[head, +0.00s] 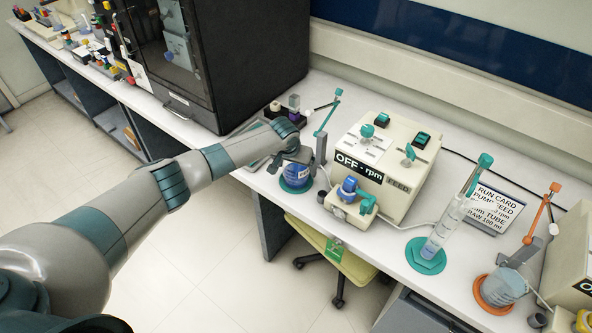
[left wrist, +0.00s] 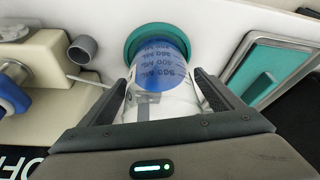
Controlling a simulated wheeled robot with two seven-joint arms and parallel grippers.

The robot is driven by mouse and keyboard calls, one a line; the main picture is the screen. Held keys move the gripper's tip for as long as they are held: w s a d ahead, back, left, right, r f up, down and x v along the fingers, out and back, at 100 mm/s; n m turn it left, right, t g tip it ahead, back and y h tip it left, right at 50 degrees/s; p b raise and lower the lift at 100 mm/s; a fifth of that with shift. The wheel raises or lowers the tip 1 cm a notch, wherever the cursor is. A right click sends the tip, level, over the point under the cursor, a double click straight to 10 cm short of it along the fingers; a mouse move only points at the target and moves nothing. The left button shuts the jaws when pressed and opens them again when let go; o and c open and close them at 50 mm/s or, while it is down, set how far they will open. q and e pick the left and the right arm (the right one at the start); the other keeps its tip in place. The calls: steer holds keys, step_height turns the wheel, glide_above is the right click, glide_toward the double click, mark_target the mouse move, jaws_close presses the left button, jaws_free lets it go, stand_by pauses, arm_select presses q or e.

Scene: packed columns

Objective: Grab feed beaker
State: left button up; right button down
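The feed beaker (head: 297,174) is a clear beaker with blue liquid, upright on a round teal mat (head: 297,187) left of the feed pump. In the left wrist view the beaker (left wrist: 162,72), with printed volume marks, stands on the teal mat (left wrist: 133,42). My left gripper (head: 298,160) is at the beaker's upper part. In the wrist view its two fingers (left wrist: 161,82) are spread, one on each side of the beaker. I cannot clearly see whether they touch the glass. My right gripper is not in view.
The cream pump box (head: 385,150) marked OFF and FEED stands right of the beaker, a teal-orange-free grey stand (head: 320,148) close behind. A cylinder (head: 443,230) on a teal base and another beaker (head: 503,285) on an orange mat stand further right. A black cabinet (head: 255,60) is behind left.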

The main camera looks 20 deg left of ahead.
arm_select(q)
steer(key=c, duration=1.2)
steer(key=shift+o, duration=0.2)
steer(key=shift+r, duration=0.1)
step_height(320, 180, up, 10)
steer(key=b, duration=0.3)
